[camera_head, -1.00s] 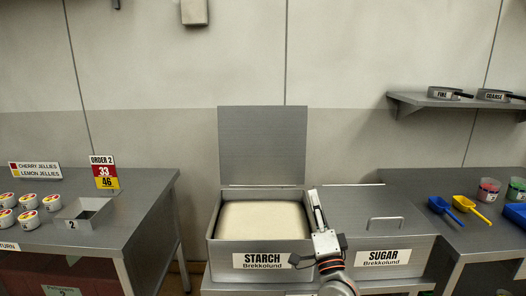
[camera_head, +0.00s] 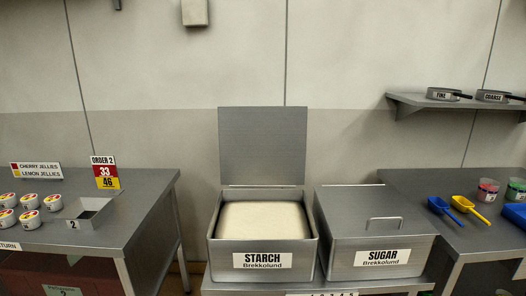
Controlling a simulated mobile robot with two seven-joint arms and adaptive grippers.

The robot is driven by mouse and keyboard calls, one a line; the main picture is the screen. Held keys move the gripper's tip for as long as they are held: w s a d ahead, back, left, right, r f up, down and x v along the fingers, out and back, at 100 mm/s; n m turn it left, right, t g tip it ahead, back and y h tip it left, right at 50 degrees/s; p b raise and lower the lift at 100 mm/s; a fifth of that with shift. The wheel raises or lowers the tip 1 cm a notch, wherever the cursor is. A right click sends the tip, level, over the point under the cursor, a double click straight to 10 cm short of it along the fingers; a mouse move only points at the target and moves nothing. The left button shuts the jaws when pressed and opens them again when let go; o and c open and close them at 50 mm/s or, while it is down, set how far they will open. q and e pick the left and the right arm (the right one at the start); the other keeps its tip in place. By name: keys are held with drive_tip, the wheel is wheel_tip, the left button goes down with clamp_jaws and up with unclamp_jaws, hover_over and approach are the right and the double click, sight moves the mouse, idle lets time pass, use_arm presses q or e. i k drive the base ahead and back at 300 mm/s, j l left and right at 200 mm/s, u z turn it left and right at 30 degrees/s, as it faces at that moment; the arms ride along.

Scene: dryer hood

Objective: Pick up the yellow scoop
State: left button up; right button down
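The yellow scoop (camera_head: 468,207) lies on the grey table at the right. Its handle points toward the front right. It lies just right of a blue scoop (camera_head: 443,209), which has a similar shape. Neither of my grippers shows in the head view now, so I cannot see whether they are open or shut.
An open starch bin (camera_head: 222,247) with its lid raised stands in the middle, beside a closed sugar bin (camera_head: 344,246). Clear cups (camera_head: 487,190) and a blue container (camera_head: 514,214) stand right of the scoops. A shelf (camera_head: 424,102) with two sieves hangs above the right table (camera_head: 452,238).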

sight(464, 205)
drive_tip(key=k+z, duration=0.1)
drive_tip(key=z, duration=1.3)
